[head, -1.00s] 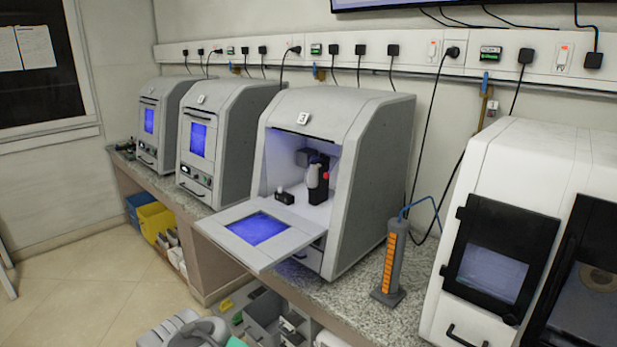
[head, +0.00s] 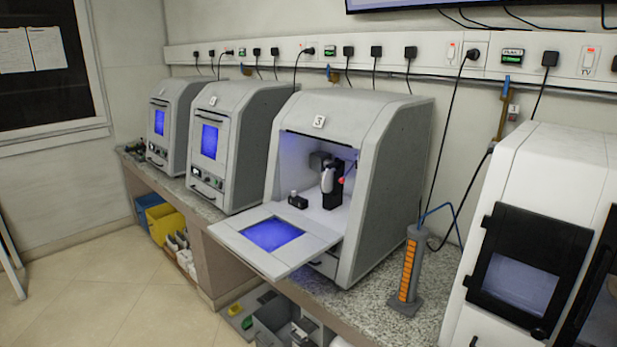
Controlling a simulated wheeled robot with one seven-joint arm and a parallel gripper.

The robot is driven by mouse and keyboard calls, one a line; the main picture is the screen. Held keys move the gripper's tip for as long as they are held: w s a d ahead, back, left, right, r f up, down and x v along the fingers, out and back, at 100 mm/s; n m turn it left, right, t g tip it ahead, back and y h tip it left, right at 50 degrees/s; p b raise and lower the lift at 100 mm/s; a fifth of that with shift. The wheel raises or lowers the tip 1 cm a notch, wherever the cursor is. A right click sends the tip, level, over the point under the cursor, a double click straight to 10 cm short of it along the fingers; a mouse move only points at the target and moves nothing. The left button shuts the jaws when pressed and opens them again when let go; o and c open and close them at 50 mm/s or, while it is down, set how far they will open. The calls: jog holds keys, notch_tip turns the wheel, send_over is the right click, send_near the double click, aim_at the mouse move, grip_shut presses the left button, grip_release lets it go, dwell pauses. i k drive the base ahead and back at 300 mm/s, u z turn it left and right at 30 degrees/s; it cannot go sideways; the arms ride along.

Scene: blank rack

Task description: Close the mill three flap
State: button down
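Mill three (head: 385,180) is the grey cabinet labelled 3 on the granite-topped bench, in the middle of the head view. Its flap (head: 312,243), a pale panel with a blue-lit window, is folded down and lies about level, sticking out past the bench's front edge. The cabinet's front is open and shows a dark spindle unit (head: 333,186) and a small black block (head: 297,201) inside. My gripper is not in the view.
Two similar mills (head: 222,150) and (head: 172,128) stand to the left with closed fronts. A grey stand with an orange strip (head: 408,270) and a white machine (head: 545,225) are at the right. Bins (head: 165,222) sit under the bench. Floor at the left is clear.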

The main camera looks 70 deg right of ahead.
aim_at(270, 234)
jog(key=i, duration=0.5)
jog(key=z, duration=2.8)
jog(key=i, duration=0.5)
jog(key=u, duration=0.55)
jog(key=k, duration=0.75)
jog(key=u, duration=0.8)
jog(key=k, duration=0.4)
jog(key=u, duration=0.5)
jog(key=i, duration=1.2)
jog(key=z, duration=0.45)
